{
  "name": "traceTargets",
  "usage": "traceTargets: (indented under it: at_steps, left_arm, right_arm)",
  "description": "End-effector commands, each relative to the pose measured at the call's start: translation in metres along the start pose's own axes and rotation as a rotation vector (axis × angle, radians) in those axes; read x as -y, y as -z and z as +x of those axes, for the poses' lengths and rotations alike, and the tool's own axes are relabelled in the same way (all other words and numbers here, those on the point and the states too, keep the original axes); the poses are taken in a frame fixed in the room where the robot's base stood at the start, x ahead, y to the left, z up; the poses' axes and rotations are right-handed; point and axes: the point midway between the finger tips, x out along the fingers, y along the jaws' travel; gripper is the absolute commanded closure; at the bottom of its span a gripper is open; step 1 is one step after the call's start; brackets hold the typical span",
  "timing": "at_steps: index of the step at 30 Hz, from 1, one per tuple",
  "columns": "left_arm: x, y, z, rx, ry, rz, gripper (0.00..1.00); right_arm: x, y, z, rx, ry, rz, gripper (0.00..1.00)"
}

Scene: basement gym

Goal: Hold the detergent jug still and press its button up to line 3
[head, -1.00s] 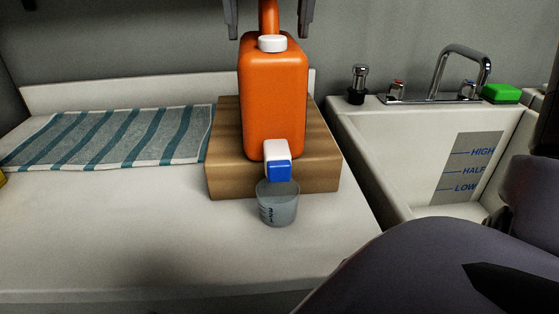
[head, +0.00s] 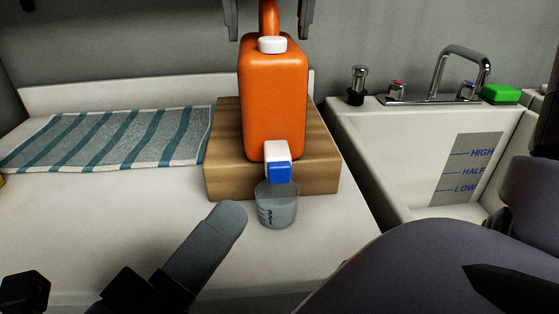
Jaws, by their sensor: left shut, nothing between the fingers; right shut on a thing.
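The orange detergent jug (head: 273,95) stands upright on a wooden block (head: 228,180). It has a white cap on top and a white spout with a blue button (head: 279,172) low on its front. A clear measuring cup (head: 277,212) with dark marks stands under the spout; I cannot read its lines or tell any liquid in it. My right gripper (head: 268,20) is at the top edge, shut on the jug's handle, its upper part out of frame. My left gripper (head: 232,214) is shut and empty, its tip left of the cup and below the button.
A striped towel (head: 110,140) lies at left. A sink (head: 400,160) with a level scale, a tap (head: 462,65) and a green sponge (head: 500,93) is at right. My dark arm covers the lower right.

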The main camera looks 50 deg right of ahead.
Motion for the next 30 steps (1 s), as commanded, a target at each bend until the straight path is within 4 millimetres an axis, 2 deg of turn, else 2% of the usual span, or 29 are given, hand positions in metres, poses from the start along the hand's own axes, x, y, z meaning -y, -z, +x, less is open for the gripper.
traceTargets:
  at_steps: [1,3,6,9,23,30]
  left_arm:
    - [0.002,0.016,0.002,-0.052,-0.008,0.062,1.0]
    - [0.001,0.035,0.003,-0.11,-0.021,0.139,1.0]
    - [-0.001,0.053,0.003,-0.169,-0.034,0.218,1.0]
    - [-0.003,0.062,0.002,-0.202,-0.04,0.26,1.0]
    - [-0.004,0.067,0.003,-0.217,-0.041,0.274,1.0]
    - [-0.014,0.054,0.022,-0.213,-0.042,0.274,1.0]
  right_arm:
    - [0.0,-0.001,-0.002,0.004,-0.003,0.002,0.96]
    - [0.0,-0.001,-0.002,0.004,-0.003,0.002,0.96]
    - [0.0,-0.001,-0.002,0.005,-0.004,0.001,0.96]
    - [0.0,-0.001,-0.002,0.005,-0.004,0.001,0.96]
    - [0.0,-0.001,-0.002,0.005,-0.004,0.001,0.96]
    - [0.0,-0.001,-0.002,0.005,-0.004,0.002,0.96]
